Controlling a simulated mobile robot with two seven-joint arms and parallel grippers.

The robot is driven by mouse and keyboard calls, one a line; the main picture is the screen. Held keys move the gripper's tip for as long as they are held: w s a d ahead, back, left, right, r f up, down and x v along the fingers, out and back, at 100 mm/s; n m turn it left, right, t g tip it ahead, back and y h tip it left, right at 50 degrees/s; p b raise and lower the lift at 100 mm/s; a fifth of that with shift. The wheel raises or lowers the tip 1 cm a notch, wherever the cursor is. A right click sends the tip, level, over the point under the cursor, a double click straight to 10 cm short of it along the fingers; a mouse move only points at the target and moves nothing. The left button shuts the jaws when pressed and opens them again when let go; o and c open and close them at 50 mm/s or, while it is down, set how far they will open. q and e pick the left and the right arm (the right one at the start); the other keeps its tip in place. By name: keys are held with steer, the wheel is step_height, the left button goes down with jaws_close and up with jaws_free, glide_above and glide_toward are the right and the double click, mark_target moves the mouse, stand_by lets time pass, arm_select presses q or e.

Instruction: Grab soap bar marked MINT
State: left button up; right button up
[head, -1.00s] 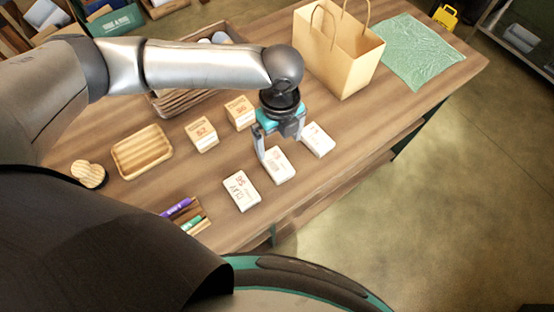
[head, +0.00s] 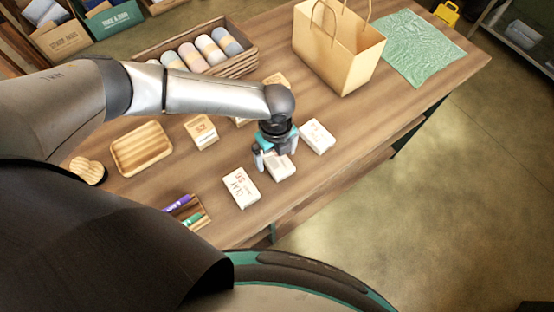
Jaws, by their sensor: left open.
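Three white soap boxes lie in a row near the front edge of the wooden table. The nearest box (head: 241,188) has red print that looks like CLAY. The middle box (head: 281,169) is partly covered by my left gripper (head: 271,160), and its print is hidden. The far box (head: 317,136) lies just right of the gripper; its print is too small to read. My left gripper points down over the middle box with open fingers, low and close to it. I cannot tell whether the fingers touch it. My right gripper is not in view.
A small box (head: 201,131) stands behind the row, with others partly hidden by my arm. A wooden tray (head: 142,150), a crate of rolls (head: 240,64), a paper bag (head: 336,50), a green cloth (head: 420,49) and a marker holder (head: 202,218) surround it.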

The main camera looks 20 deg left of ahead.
arm_select(q)
steer(key=c, duration=1.5)
